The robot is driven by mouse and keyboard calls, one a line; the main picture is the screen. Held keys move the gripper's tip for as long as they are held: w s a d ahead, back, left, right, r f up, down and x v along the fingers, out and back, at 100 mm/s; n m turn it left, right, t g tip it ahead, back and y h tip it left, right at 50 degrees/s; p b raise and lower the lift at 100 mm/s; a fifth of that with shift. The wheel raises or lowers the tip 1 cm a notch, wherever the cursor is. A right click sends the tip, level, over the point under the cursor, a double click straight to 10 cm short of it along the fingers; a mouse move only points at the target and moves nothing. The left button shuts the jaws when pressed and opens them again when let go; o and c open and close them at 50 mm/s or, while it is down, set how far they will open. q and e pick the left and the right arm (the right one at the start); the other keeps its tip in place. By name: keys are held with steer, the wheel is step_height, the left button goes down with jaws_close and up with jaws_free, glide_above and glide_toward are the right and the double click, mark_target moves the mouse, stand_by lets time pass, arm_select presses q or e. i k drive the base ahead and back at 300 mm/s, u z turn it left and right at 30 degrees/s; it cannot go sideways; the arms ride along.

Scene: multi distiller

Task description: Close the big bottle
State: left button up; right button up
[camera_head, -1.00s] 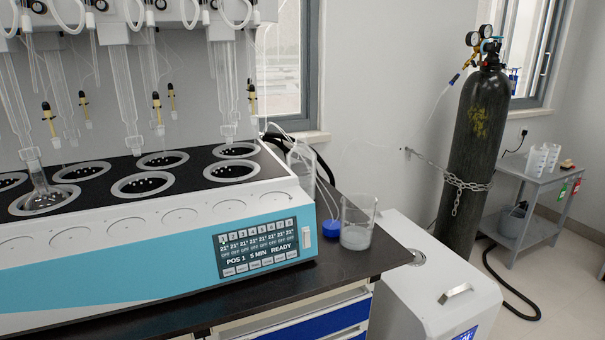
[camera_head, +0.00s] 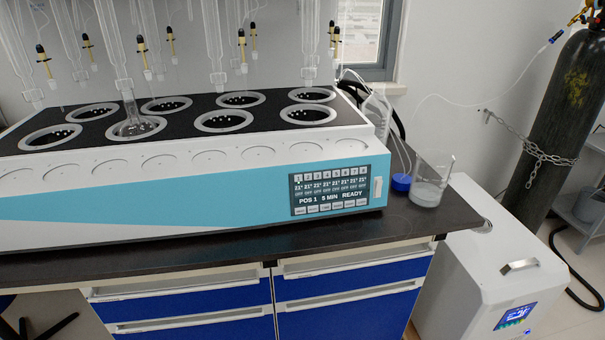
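A clear glass bottle (camera_head: 377,108) stands on the dark bench at the right end of the distiller, partly hidden behind its corner. A thin tube runs by it, and its mouth is hard to make out. A blue cap (camera_head: 401,183) rests on the bench in front of the bottle, apart from it. A glass beaker (camera_head: 428,190) with pale contents stands to the right of the cap. Neither of my grippers shows in this view.
The white and blue distiller (camera_head: 230,215) fills most of the bench (camera_head: 455,212), with hanging glassware above it. Its panel reads READY. Blue drawers (camera_head: 345,310) are below. A white unit (camera_head: 480,275) and a chained gas cylinder (camera_head: 560,110) stand at the right.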

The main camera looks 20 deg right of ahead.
mark_target(369, 108)
steer(key=u, duration=2.2)
steer(key=k, duration=1.25)
steer(key=z, duration=2.1)
